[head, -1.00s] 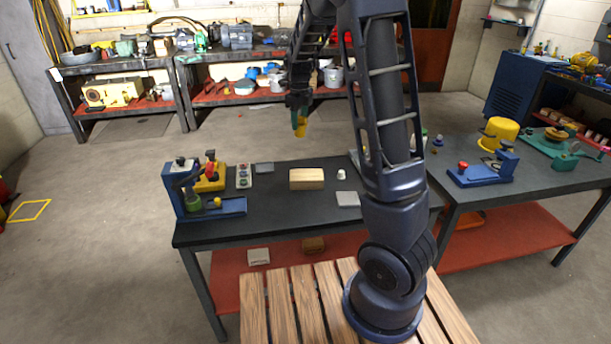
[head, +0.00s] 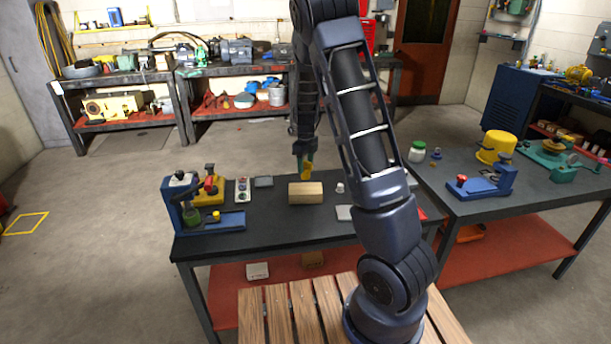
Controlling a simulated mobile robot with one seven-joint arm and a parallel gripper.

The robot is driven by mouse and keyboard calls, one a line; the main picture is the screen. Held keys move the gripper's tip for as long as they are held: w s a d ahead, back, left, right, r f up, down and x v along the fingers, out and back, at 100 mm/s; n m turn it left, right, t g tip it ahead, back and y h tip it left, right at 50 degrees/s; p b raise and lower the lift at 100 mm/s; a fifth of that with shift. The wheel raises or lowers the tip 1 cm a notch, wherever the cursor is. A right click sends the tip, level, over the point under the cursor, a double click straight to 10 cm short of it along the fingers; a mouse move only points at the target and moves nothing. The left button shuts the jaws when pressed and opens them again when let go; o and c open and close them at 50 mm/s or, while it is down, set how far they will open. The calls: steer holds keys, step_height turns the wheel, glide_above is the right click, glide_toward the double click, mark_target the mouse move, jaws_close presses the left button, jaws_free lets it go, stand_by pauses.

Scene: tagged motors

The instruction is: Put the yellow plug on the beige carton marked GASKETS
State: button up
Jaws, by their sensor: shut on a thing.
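My gripper (head: 305,160) hangs from the arm above the far edge of the dark workbench, pointing down. It is shut on the yellow plug (head: 306,173), which shows below the fingers with a bit of green beside it. A beige box-shaped thing (head: 306,194) lies on the bench just below the plug in the picture. It looks like the beige carton, but no GASKETS marking can be read at this size. The plug appears just above and behind the box's top; I cannot tell the exact gap.
On the bench (head: 270,226), a blue press (head: 186,202) and a yellow device (head: 210,190) stand at the left. A button box (head: 242,189), a grey block (head: 263,182) and a small white object (head: 340,187) lie near the carton. The front of the bench is mostly clear.

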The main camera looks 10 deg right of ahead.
mark_target(305, 174)
steer(key=shift+f, duration=2.55)
steer(key=shift+f, duration=0.1)
steer(key=o, duration=1)
steer(key=shift+c, duration=0.2)
